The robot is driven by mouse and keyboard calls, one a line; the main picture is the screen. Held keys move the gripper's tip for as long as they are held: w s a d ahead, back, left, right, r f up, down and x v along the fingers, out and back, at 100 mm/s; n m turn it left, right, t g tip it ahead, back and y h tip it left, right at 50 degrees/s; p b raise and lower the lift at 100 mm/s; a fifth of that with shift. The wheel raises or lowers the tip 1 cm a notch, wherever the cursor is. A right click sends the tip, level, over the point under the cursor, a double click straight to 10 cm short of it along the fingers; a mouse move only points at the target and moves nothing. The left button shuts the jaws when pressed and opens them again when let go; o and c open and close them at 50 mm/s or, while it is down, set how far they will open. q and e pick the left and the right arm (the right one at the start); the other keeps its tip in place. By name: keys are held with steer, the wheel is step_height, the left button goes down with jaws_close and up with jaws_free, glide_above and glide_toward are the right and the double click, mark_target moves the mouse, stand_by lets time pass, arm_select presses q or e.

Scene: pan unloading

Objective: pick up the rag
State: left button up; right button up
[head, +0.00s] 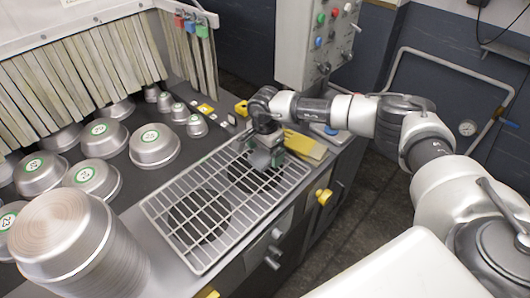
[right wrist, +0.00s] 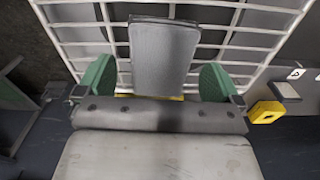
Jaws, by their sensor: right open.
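My right gripper (head: 266,160) is over the far right part of the rack, pointing down, left of the yellow piece. In the right wrist view its green fingers (right wrist: 158,80) stand apart. A strip of yellow shows behind the grey bar there, mostly hidden. My left gripper is not in view.
The white wire rack (head: 222,205) covers dark round burners. Upturned metal pans (head: 153,145) and a tall pan stack (head: 62,235) stand at left. A control box (head: 318,45) hangs behind the gripper.

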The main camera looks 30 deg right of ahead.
steer(key=shift+f, duration=0.95)
steer(key=shift+c, duration=1.5)
steer(key=c, duration=0.7)
steer(key=shift+w+r, duration=0.1)
steer(key=shift+r, duration=0.1)
steer(key=shift+r, duration=0.3)
steer(key=r+b, duration=0.1)
steer(key=d+r+b, duration=0.1)
steer(key=r, duration=0.1)
steer(key=shift+d+r, duration=0.1)
steer(key=shift+r, duration=0.15)
steer(key=d+r+b, duration=0.1)
steer(key=d+r, duration=0.1)
steer(key=d, duration=0.1)
steer(key=s+d+r+b, duration=0.1)
steer(key=d+r, duration=0.1)
steer(key=d, duration=0.2)
steer(key=s+d+r+b, duration=0.1)
steer(key=d+r, duration=0.1)
steer(key=d, duration=0.1)
steer(key=shift+s+d+r+b, duration=0.15)
steer(key=shift+s+r+b, duration=0.15)
steer(key=shift+b, duration=0.1)
